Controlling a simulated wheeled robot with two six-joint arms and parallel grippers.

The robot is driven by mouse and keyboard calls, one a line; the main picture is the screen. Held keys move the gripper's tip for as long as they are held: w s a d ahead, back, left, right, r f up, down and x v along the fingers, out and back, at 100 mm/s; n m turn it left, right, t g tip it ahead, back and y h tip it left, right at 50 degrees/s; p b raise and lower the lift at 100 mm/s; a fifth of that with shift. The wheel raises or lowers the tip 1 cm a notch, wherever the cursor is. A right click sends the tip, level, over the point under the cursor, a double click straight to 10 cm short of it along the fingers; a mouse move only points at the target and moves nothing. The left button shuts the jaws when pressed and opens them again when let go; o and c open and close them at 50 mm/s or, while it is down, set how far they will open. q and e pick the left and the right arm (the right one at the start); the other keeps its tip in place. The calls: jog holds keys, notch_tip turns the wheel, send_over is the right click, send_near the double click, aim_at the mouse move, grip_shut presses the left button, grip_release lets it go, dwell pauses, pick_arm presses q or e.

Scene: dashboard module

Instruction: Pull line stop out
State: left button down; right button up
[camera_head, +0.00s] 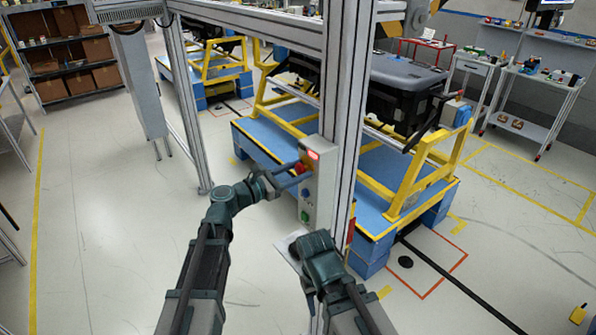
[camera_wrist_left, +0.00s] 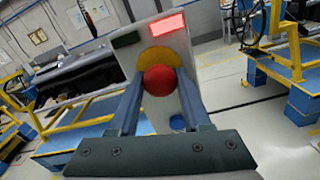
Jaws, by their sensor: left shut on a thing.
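The line stop is a red mushroom button (camera_wrist_left: 160,80) on a yellow disc (camera_wrist_left: 158,57), on a light grey control box. In the left wrist view it sits between the two fingers of my left gripper (camera_wrist_left: 160,95), which is shut on it. In the head view my left gripper (camera_head: 295,172) reaches the control box (camera_head: 319,190) from the left, and the red button (camera_head: 300,167) shows at its tips. A red lamp (camera_head: 313,155) is lit at the top of the box. My right arm shows at the bottom middle; its gripper's fingers are hidden.
The box is fixed to a grey metal post (camera_head: 346,120). Behind it stands a yellow frame (camera_head: 412,185) on a blue platform carrying a dark dashboard module (camera_head: 405,85). Shelves with boxes (camera_head: 75,70) stand at the far left. The floor at left is clear.

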pick_arm(q)
jog(key=shift+a, duration=0.1)
jog(key=shift+s+a, duration=0.3)
jog(key=shift+s, duration=0.05)
jog(key=c, duration=0.7)
grip_release()
jog(key=o, duration=0.4)
jog(key=shift+a, duration=0.15)
jog(key=shift+c, duration=0.2)
jog(key=v, duration=1.3)
jog(key=shift+s+a, duration=0.25)
